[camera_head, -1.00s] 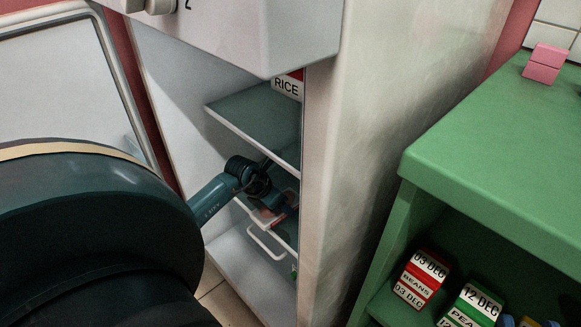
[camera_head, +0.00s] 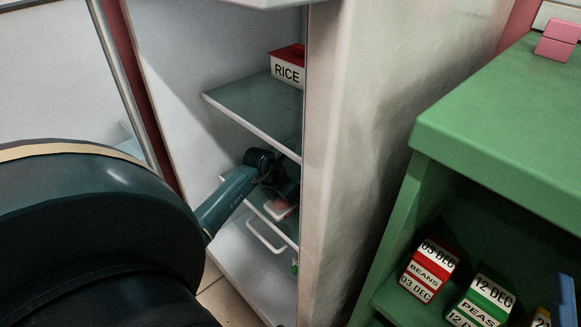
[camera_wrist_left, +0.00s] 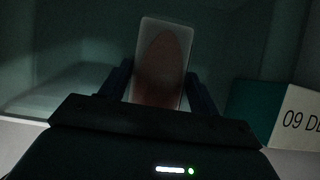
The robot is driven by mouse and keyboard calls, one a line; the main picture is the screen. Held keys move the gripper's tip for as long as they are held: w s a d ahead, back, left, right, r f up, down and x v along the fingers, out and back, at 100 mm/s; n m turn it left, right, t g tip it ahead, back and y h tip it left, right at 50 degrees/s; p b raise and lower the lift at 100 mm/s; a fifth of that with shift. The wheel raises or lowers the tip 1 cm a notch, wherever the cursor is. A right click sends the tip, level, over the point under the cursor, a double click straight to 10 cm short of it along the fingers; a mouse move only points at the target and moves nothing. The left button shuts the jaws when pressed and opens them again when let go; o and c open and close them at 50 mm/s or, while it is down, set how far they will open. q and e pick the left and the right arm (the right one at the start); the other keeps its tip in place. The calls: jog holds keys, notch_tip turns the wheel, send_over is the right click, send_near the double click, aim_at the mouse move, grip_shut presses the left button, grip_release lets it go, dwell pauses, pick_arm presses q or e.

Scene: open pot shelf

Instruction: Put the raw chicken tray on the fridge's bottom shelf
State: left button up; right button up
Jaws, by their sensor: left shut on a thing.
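The raw chicken tray (camera_wrist_left: 163,62) is a small pale tray with a dull pinkish-brown piece in it. My left gripper (camera_wrist_left: 160,88) is shut on it, one finger on each side in the left wrist view. In the head view, my left gripper (camera_head: 287,188) is inside the open fridge (camera_head: 170,100), below the upper shelf (camera_head: 245,108). The tray (camera_head: 281,209) shows there as a white edge with a reddish patch, close to a lower shelf. I cannot tell whether it touches that shelf. The fridge's right wall hides part of the gripper. My right gripper is not in view.
A RICE box (camera_head: 287,66) stands on the upper shelf. A white loop handle (camera_head: 265,236) sits below the tray. A box marked 09 DE (camera_wrist_left: 290,112) is right of my gripper. The green shelf unit (camera_head: 500,130) at right holds BEANS (camera_head: 429,270) and PEAS (camera_head: 480,303) boxes.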

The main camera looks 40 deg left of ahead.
pick_arm(q)
jog(key=o, duration=1.2)
jog(key=shift+s+r, duration=0.1)
jog(key=shift+r, duration=0.2)
jog(key=p+v, duration=0.4)
jog(key=v, duration=0.2)
jog(key=shift+s+r, duration=0.1)
jog(key=shift+r, duration=0.1)
jog(key=shift+s+r, duration=0.2)
jog(key=shift+r, duration=0.05)
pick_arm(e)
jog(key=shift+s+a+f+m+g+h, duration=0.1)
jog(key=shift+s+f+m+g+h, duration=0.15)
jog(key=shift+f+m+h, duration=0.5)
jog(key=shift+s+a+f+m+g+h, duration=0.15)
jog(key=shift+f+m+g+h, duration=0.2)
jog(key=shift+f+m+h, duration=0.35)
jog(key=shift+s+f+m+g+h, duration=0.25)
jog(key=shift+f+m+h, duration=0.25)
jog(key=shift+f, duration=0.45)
